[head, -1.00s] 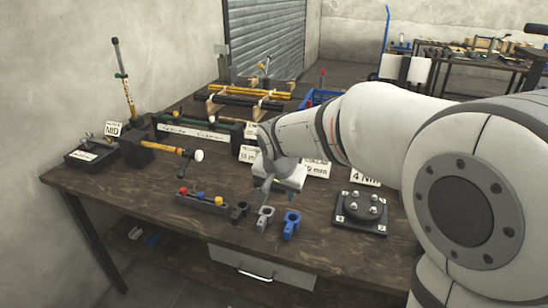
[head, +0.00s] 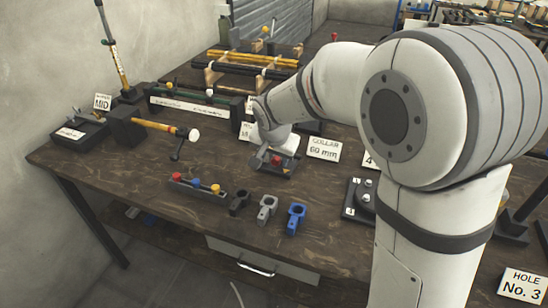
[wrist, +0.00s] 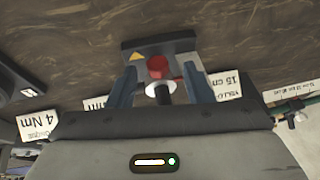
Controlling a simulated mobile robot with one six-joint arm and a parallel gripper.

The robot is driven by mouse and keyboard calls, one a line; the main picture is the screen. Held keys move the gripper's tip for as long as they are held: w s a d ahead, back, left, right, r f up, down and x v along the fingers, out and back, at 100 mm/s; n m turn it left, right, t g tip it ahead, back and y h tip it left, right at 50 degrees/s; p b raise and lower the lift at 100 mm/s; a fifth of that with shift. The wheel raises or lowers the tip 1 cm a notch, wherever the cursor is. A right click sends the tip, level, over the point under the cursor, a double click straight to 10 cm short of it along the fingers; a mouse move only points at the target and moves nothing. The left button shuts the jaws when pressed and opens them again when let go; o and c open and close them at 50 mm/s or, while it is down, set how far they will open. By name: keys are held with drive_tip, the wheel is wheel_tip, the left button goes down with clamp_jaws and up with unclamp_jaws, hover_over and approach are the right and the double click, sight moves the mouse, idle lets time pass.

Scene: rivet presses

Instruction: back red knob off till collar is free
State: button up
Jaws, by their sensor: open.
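The red knob (wrist: 157,67) sits on a dark block (wrist: 160,46) with a yellow warning triangle, in the wrist view. A pale collar (wrist: 158,90) lies right beside the knob, on a dark shaft. My gripper (wrist: 160,76) is open, with one blue-grey finger on each side of the knob and collar. Gaps show between the fingers and the knob. In the head view the red knob (head: 276,160) shows just below my gripper (head: 272,148); the collar cannot be told apart there.
A "COLLAR 60 mm" sign (head: 323,149) stands right of the fixture. A hammer-like tool (head: 155,125) stands left.

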drive_tip(key=shift+x, duration=1.05)
drive_tip(key=shift+d, duration=0.15)
drive_tip(key=shift+c, duration=0.3)
drive_tip(key=c, duration=0.9)
drive_tip(key=shift+a+r, duration=0.1)
drive_tip(key=shift+a, duration=0.1)
drive_tip(key=shift+d, duration=0.1)
drive_tip(key=shift+c, duration=0.2)
